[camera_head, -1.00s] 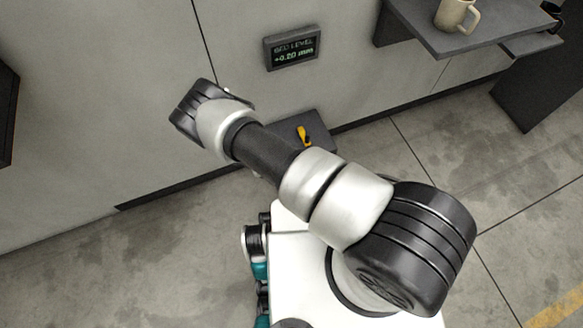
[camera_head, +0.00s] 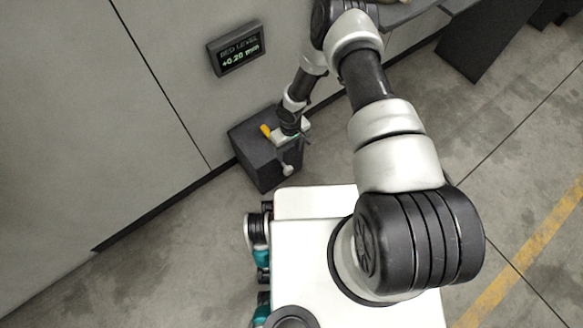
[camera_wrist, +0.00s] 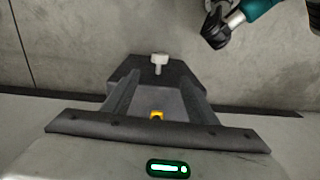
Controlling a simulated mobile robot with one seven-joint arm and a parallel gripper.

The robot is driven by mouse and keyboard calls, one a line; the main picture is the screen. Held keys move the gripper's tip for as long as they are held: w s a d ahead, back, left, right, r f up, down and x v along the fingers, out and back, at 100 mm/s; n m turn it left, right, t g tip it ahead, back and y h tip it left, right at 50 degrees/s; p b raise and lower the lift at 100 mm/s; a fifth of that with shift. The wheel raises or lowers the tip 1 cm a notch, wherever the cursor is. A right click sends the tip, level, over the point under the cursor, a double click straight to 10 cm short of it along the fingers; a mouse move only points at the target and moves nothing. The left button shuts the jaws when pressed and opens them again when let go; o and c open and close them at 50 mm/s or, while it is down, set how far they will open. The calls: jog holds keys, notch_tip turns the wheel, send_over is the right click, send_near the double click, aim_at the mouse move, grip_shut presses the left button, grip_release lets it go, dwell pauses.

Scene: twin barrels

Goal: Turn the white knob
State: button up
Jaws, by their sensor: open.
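The white knob (camera_head: 287,169) sticks out from the near side of a dark box (camera_head: 258,172) that stands low against the wall. In the wrist view the white knob (camera_wrist: 160,60) shows on its stem, beyond my fingers and roughly centred between them. My gripper (camera_head: 291,146) is over the box in the head view, pointing down, above and behind the knob. In the wrist view my gripper (camera_wrist: 160,82) has its two dark fingers spread apart with nothing held. The fingers are apart from the knob. The fingertips' exact height over the box is hard to tell.
A yellow piece (camera_head: 266,131) sits on the box beside my gripper; it also shows in the wrist view (camera_wrist: 156,115). A wall display (camera_head: 237,48) reads +0.20 mm. A dark and teal part (camera_wrist: 222,25) is at the wrist view's upper right. Floor is open at right.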

aim_at(288, 169)
jog(key=f+b, duration=0.2)
jog(key=f, duration=0.5)
jog(key=f+b, duration=0.3)
jog(key=f, duration=0.5)
jog(key=shift+s+a+f, duration=0.15)
jog(key=shift+a+f, duration=0.05)
jog(key=shift+f, duration=0.1)
jog(key=c, duration=1.1)
jog(key=shift+o, duration=0.2)
jog(key=shift+s+r, duration=0.1)
